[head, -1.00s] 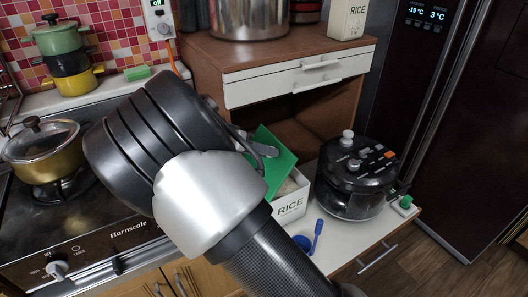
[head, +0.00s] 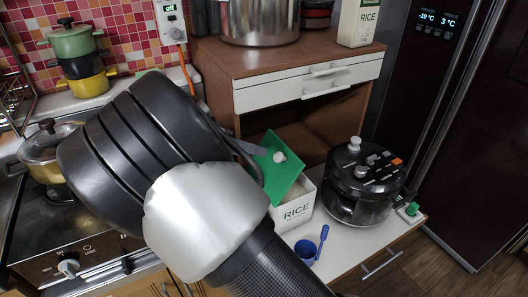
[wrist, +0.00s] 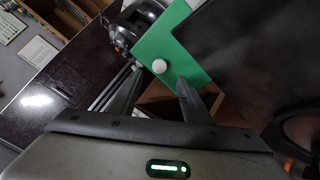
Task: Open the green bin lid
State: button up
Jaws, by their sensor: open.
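The white rice bin (head: 297,208) stands on the counter, with its green lid (head: 279,172) tilted steeply up above it. The bin's opening shows partly below the lid. A white knob is on the lid's face. My gripper (head: 253,160) is at the lid's left side in the head view, partly hidden by my own wrist. In the wrist view the green lid (wrist: 182,48) and its knob lie just beyond my open gripper (wrist: 160,92). One finger is close to the lid; whether it touches I cannot tell. Nothing is held between the fingers.
A dark cooker (head: 352,190) stands close to the right of the bin. The wooden cabinet (head: 300,100) rises behind. Pots and the stove (head: 40,240) are at the left.

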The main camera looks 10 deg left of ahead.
jog(key=p+v, duration=0.1)
jog(key=v, duration=0.7)
jog(key=shift+a, duration=0.2)
jog(key=shift+s+r, duration=0.1)
jog(key=shift+s, duration=0.05)
